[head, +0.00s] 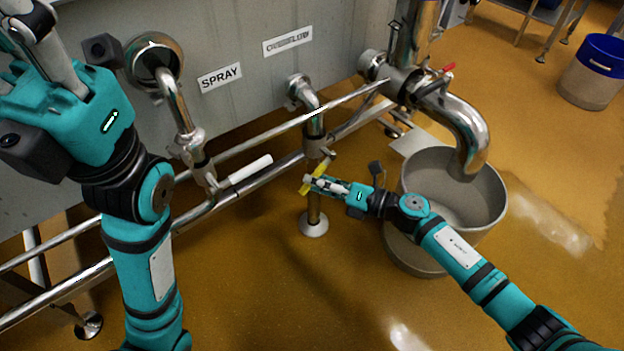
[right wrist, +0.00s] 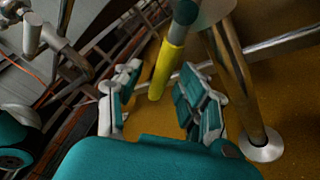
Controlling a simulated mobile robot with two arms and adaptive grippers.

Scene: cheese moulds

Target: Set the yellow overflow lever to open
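The yellow overflow lever (head: 322,166) sits on the vertical drain pipe below the second label in the head view. My right gripper (head: 316,184) is at the lever and covers its middle; yellow shows above and below the fingers. In the right wrist view the lever (right wrist: 167,68) hangs down between the two spread fingers of the right gripper (right wrist: 160,85), with gaps on both sides. The lever's pivot is partly hidden. My left gripper (head: 40,38) is raised at the top left, cut by the frame edge, and its fingers are unclear.
A white-handled lever (head: 248,172) is on the pipe under the SPRAY label (head: 219,77). Metal rails (head: 240,148) run in front of the tank wall. A red-tipped handle (head: 448,68) is on the large outlet pipe. A grey bucket (head: 492,190) stands behind my right arm.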

